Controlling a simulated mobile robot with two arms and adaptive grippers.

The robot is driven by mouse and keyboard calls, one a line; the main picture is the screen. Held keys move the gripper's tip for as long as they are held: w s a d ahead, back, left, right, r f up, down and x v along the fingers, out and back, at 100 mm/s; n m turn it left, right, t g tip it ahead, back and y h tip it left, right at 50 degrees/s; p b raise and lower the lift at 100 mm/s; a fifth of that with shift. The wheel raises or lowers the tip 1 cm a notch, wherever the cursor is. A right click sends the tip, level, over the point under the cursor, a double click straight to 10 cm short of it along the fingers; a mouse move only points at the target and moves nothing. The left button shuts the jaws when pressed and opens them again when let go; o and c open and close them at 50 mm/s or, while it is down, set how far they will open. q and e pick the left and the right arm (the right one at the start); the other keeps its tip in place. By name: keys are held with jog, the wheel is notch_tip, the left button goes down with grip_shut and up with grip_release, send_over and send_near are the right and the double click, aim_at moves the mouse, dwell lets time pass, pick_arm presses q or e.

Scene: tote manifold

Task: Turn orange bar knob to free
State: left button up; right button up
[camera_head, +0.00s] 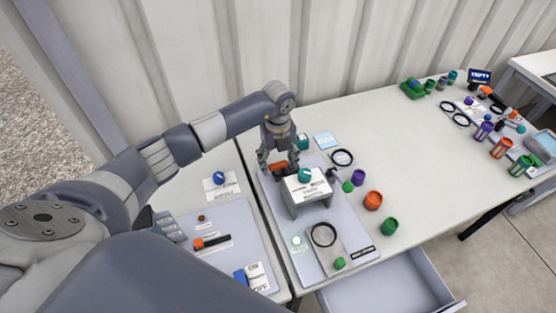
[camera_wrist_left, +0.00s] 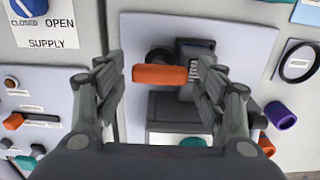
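The orange bar knob (camera_wrist_left: 160,75) lies crosswise in the left wrist view, in front of a dark valve body on the grey panel. It also shows in the head view (camera_head: 279,167), beside a white labelled box. My left gripper (camera_head: 279,158) reaches down over it from above. Its two fingers stand apart, one off each end of the bar. In the left wrist view a narrow gap shows at the bar's left end; at the right end I cannot tell whether the finger touches. My right gripper is not in view.
The white box (camera_head: 307,189) with a teal knob (camera_head: 304,175) stands close to the gripper. A blue supply knob (camera_head: 219,178) and an orange-black handle (camera_head: 211,242) are to the left. Loose coloured cups, such as an orange one (camera_head: 373,201), stand right. An open drawer (camera_head: 395,285) sits below.

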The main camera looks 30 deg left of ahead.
pick_arm(q)
jog(key=c, duration=0.6)
jog(key=shift+f+m+b, duration=0.1)
jog(key=shift+m+b, duration=1.1)
jog(key=shift+m, duration=0.2)
jog(key=m+b, duration=0.3)
jog(key=m, duration=0.1)
jog(key=m+b, duration=0.5)
jog(key=m, duration=0.1)
jog(key=shift+m, duration=0.4)
jog(key=m+b, duration=0.2)
jog(key=m, duration=0.2)
jog(key=shift+b, duration=0.35)
jog(key=shift+m, duration=0.3)
